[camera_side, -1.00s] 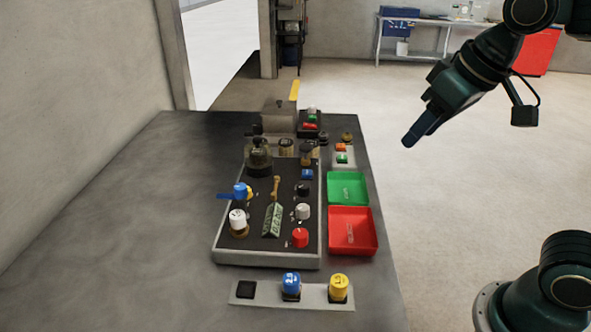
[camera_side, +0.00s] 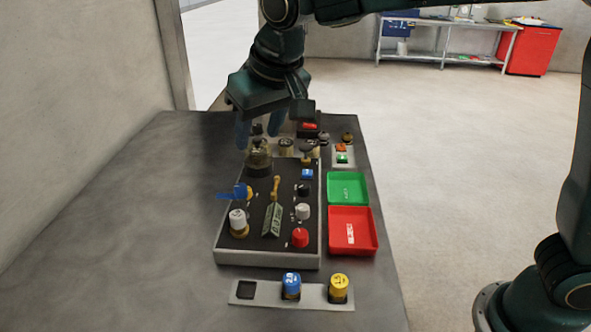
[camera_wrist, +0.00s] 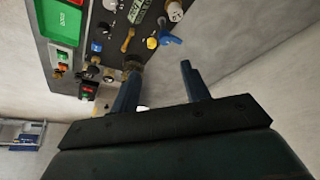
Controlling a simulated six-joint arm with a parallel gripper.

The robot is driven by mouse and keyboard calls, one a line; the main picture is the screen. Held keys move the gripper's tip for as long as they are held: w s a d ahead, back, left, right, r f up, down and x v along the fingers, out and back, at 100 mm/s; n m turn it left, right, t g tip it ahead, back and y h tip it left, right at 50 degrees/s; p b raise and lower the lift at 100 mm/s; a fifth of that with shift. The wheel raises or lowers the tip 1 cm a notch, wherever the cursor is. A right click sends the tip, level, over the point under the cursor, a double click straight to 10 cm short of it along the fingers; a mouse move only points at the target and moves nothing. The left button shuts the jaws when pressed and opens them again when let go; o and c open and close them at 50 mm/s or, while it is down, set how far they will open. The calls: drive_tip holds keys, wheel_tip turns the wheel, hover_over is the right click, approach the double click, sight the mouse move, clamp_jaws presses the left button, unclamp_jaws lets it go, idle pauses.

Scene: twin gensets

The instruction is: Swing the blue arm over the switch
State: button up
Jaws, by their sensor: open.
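The blue arm (camera_side: 229,195) sits at the left edge of the black panel (camera_side: 240,243) and points out to the left over the bench. It also shows in the wrist view (camera_wrist: 170,38), beside a round yellow part (camera_wrist: 152,43). A wooden-handled lever switch (camera_side: 275,188) stands mid-panel, to the right of the blue arm; I cannot tell if it is the switch meant. My gripper (camera_side: 243,135) hangs above the panel's far left end, beyond the blue arm and apart from it. In the wrist view its two fingers (camera_wrist: 160,80) are spread, with nothing held.
A white-topped knob (camera_side: 237,219) stands close in front of the blue arm. A dark brass-like post (camera_side: 258,158) rises near my fingers. Green (camera_side: 348,174) and red (camera_side: 374,243) trays lie right of the panel. The bench at left (camera_side: 130,220) is clear.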

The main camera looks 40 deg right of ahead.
sight(241, 186)
drive_tip(key=shift+w+a+f, duration=0.25)
drive_tip(key=shift+a, duration=0.35)
drive_tip(key=x, duration=1.3)
drive_tip(key=shift+w+f, duration=0.1)
drive_tip(key=shift+f, duration=0.25)
drive_tip(key=c, duration=1)
